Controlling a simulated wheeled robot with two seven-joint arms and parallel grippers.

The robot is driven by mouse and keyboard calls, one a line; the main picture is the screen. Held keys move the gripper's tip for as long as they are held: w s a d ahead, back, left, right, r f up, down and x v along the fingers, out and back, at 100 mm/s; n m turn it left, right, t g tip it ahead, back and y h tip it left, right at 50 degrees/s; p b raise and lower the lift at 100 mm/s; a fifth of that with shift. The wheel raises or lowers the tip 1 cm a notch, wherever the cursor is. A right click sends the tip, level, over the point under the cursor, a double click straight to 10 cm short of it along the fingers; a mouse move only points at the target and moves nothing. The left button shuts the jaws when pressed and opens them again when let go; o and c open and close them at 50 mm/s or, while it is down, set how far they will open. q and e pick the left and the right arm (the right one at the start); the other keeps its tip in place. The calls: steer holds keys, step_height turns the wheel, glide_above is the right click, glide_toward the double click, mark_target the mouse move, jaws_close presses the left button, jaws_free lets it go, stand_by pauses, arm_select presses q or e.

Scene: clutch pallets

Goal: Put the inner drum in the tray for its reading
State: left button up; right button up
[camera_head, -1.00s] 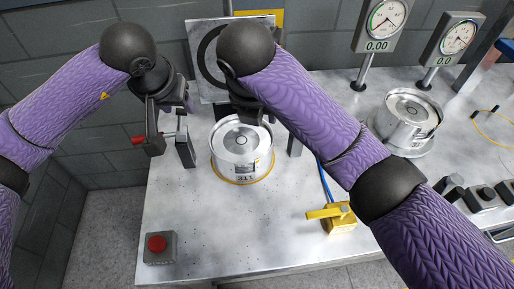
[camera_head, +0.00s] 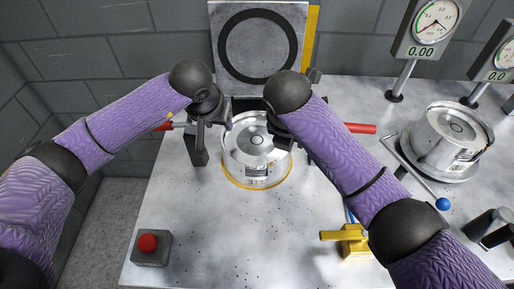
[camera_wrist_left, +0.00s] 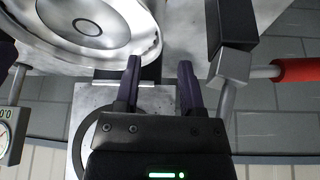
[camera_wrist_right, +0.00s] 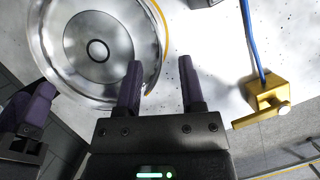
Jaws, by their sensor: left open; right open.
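A silver metal drum (camera_head: 257,143) stands upright at the middle of the bench, inside a yellow ring marking (camera_head: 231,181). It also shows in the left wrist view (camera_wrist_left: 120,38) and the right wrist view (camera_wrist_right: 60,60). My left gripper (camera_head: 212,138) is open and empty at the drum's left side. My right gripper (camera_head: 283,133) is open at its right side, partly hidden by its own arm. Whether any finger touches the drum is unclear. A second silver drum (camera_head: 452,130) sits on a round tray (camera_head: 455,172) at the right.
Gauges (camera_head: 435,20) reading 0.00 stand behind the right drum. A ring-marked plate (camera_head: 229,75) stands behind the middle drum. Red handles (camera_head: 361,128) flank that drum. A yellow valve-like fitting (camera_head: 355,240) and a red button box (camera_head: 148,248) are nearer. The front-middle bench is clear.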

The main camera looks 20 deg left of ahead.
mark_target(223, 130)
arm_select(q)
steer(key=shift+x, duration=1.7)
arm_select(e)
steer(key=shift+x, duration=1.7)
arm_select(q)
jaws_close()
arm_select(e)
jaws_close()
